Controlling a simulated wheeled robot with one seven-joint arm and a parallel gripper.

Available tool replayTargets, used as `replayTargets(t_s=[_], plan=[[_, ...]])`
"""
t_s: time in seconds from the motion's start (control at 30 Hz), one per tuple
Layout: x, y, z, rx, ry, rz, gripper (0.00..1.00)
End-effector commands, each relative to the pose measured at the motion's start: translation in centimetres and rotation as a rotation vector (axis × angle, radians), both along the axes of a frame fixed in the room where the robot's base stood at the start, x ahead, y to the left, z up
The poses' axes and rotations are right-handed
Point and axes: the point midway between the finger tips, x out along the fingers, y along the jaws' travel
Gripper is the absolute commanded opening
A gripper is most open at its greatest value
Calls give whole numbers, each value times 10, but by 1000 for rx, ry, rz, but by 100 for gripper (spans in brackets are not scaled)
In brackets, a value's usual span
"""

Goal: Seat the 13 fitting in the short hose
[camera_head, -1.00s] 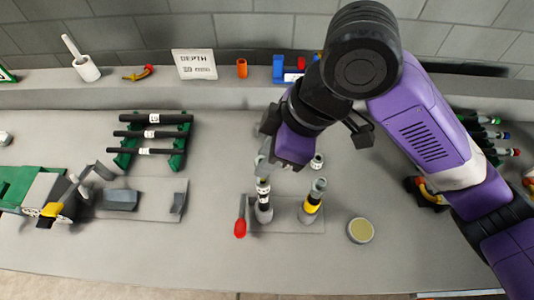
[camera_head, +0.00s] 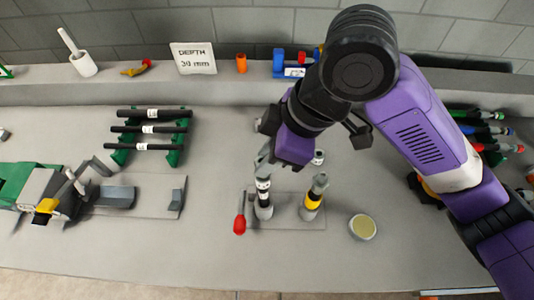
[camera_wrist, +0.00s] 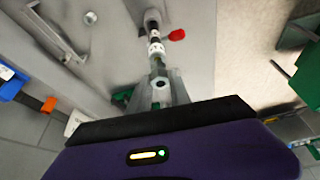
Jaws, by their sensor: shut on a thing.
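My gripper (camera_head: 264,164) points down over a short black hose (camera_head: 263,186) with a white label. That hose stands upright in a grey holder (camera_head: 264,211). In the wrist view, the gripper (camera_wrist: 158,72) is shut on a grey fitting, mostly hidden between the fingers, in line with the top of the hose (camera_wrist: 155,38). I cannot tell how deep the fitting sits in the hose, and its number is not readable.
Black hoses (camera_head: 150,129) lie on a green rack at the back left. A clamp tool (camera_head: 62,190) is at the left. A depth sign (camera_head: 193,58) reads 30 mm.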

Motion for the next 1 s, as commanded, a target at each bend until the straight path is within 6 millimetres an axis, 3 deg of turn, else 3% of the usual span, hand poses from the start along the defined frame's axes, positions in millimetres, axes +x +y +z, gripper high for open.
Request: replayTargets(t_s=[0.8, 0.83, 0.93, 1.0], plan=[[0, 0, -19, 0, 0, -1, 0], [0, 0, -18, 0, 0, 0, 30], [0, 0, -18, 0, 0, 0, 49], [0, 0, -18, 0, 0, 0, 49]])
